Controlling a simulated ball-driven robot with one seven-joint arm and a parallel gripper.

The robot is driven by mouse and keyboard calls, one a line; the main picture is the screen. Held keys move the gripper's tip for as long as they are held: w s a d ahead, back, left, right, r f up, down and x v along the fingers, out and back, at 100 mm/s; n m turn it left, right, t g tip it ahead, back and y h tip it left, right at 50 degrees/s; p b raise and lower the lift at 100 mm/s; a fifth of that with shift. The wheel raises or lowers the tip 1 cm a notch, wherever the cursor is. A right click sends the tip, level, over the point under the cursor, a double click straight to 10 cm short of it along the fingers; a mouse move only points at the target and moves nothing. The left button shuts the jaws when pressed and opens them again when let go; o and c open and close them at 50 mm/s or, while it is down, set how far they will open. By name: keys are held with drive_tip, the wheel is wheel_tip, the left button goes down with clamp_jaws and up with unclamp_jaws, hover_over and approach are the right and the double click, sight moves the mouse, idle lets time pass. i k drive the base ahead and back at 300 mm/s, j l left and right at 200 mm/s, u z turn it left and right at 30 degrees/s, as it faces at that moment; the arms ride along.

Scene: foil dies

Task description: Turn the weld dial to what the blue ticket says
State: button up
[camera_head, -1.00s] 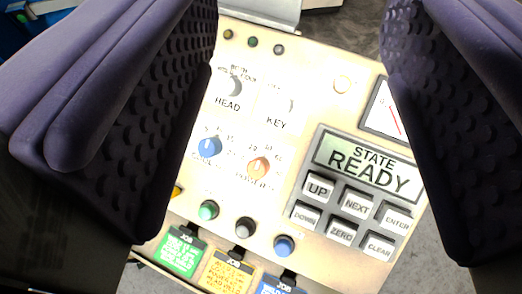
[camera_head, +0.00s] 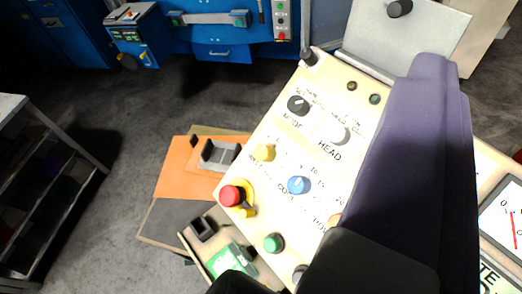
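The tilted cream panel (camera_head: 277,153) carries several dials. The black MODE dial (camera_head: 298,105) and pale HEAD dial (camera_head: 340,134) are near the top. A blue dial (camera_head: 299,185) is in the middle; its small label is not clearly legible. An orange dial (camera_head: 334,220) is mostly hidden by my gripper. No dial is legibly marked weld. The green ticket (camera_head: 228,262) lies at the panel's lower edge; the blue ticket is not visible. One purple finger of my gripper (camera_head: 415,150) covers the panel's right part, apart from the visible dials; the other finger cannot be made out.
A red mushroom button (camera_head: 231,195), yellow knob (camera_head: 263,152) and green button (camera_head: 273,242) are on the panel. An orange board (camera_head: 188,172) lies left of it. A grey shelf (camera_head: 50,175) stands far left, blue cabinets (camera_head: 225,52) behind.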

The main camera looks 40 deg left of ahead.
sight(263, 152)
drive_tip(key=k+l, duration=0.15)
drive_tip(key=k, duration=0.9)
